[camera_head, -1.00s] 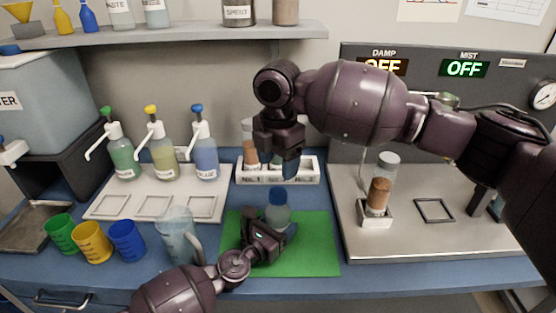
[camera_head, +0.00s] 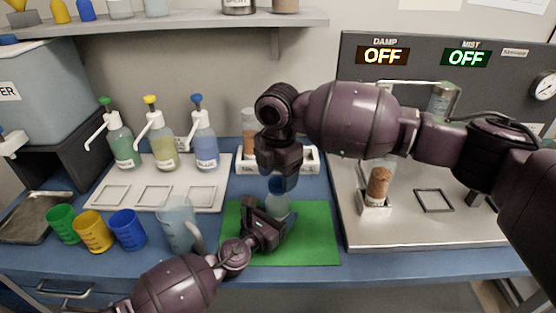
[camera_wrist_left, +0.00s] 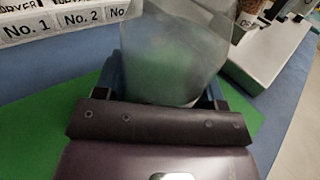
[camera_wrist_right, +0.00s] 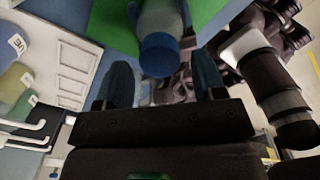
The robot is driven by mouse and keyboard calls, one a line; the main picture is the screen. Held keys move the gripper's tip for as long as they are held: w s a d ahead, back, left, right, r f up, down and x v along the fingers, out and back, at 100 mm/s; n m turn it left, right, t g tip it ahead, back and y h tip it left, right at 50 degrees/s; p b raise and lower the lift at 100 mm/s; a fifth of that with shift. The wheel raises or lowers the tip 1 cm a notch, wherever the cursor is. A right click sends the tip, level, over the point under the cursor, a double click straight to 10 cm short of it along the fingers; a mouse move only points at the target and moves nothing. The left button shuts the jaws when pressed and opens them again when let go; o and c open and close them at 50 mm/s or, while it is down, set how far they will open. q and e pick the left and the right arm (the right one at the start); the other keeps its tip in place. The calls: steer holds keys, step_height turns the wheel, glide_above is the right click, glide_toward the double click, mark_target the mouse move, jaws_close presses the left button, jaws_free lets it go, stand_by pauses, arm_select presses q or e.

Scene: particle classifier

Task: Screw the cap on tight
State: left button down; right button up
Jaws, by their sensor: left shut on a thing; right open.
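A clear bottle (camera_head: 278,207) stands on the green mat (camera_head: 318,240). Its blue cap (camera_wrist_right: 158,54) sits at the top of the bottle; in the head view the right fingers largely cover it. I cannot tell how tight the cap is. My left gripper (camera_head: 277,228) is shut on the bottle's body from the near left; the left wrist view shows the clear bottle wall (camera_wrist_left: 172,60) between its fingers. My right gripper (camera_head: 281,184) points down over the cap. It is open, with a finger on either side of the cap in the right wrist view and gaps between.
A clear jug (camera_head: 177,228) and several coloured cups (camera_head: 94,233) stand left of the mat. A white numbered rack (camera_head: 308,160) is behind the bottle. A metal machine base (camera_head: 410,235) lies to the right. The mat's right part is clear.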

steer(key=shift+f, duration=0.85)
steer(key=c, duration=1)
steer(key=shift+c, duration=0.2)
